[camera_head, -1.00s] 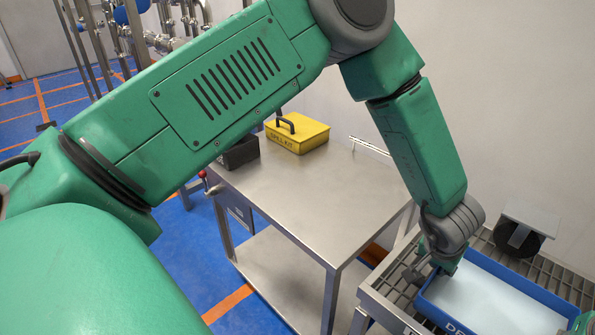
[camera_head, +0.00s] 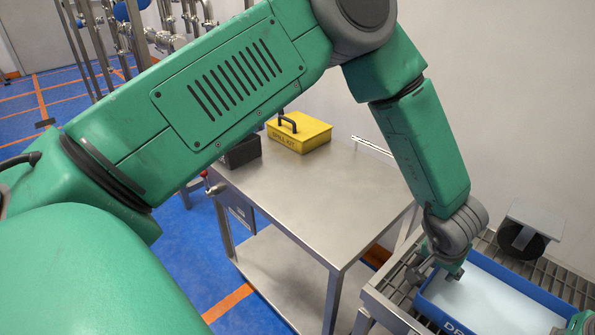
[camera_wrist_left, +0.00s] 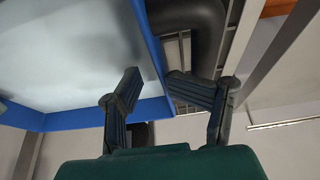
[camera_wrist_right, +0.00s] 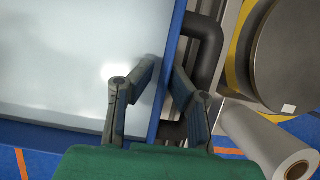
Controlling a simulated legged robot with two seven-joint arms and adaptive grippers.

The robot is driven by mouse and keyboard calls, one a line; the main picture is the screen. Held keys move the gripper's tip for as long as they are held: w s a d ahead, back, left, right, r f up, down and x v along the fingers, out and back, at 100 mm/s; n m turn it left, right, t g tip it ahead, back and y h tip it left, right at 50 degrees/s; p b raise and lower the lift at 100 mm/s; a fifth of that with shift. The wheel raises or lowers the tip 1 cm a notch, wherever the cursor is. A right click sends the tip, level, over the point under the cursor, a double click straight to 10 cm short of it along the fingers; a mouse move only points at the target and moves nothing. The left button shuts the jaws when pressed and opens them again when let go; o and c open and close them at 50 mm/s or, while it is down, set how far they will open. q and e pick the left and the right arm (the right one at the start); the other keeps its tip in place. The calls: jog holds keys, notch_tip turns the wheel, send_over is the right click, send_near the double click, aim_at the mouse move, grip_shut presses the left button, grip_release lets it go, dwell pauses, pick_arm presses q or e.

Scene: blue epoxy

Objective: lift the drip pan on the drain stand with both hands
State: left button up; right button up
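The drip pan (camera_head: 457,322) is a blue, shallow, rectangular tray with a pale inside, lying on the grated drain stand (camera_head: 384,297). My left gripper (camera_head: 437,272) is at the pan's near left corner area in the head view. In the left wrist view its fingers (camera_wrist_left: 153,74) straddle the blue wall, with a small gap on the inner side. In the right wrist view my right gripper's fingers (camera_wrist_right: 165,68) sit close on either side of the pan wall; whether they press on it is unclear. The head view shows only a green piece of my right arm at the lower right edge.
A steel table (camera_head: 300,205) stands left of the stand, with a yellow spill kit box (camera_head: 300,138) and a dark bin (camera_head: 240,151) on it. A dark round object with a grey plate (camera_head: 522,240) stands behind the pan.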

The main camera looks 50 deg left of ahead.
pick_arm(q)
jog(key=shift+o, duration=0.4)
pick_arm(e)
jog(key=shift+o, duration=0.4)
pick_arm(q)
jog(key=shift+d, duration=0.1)
pick_arm(e)
jog(key=shift+d, duration=0.5)
pick_arm(q)
jog(key=shift+a+r, duration=0.1)
jog(key=shift+a, duration=0.1)
pick_arm(e)
jog(key=shift+r, duration=0.15)
pick_arm(q)
jog(key=shift+a, duration=0.1)
pick_arm(e)
jog(key=o, duration=0.5)
pick_arm(q)
jog(key=o, duration=0.7)
jog(key=shift+c, duration=0.2)
pick_arm(e)
jog(key=shift+w+d, duration=0.1)
jog(key=shift+d, duration=0.05)
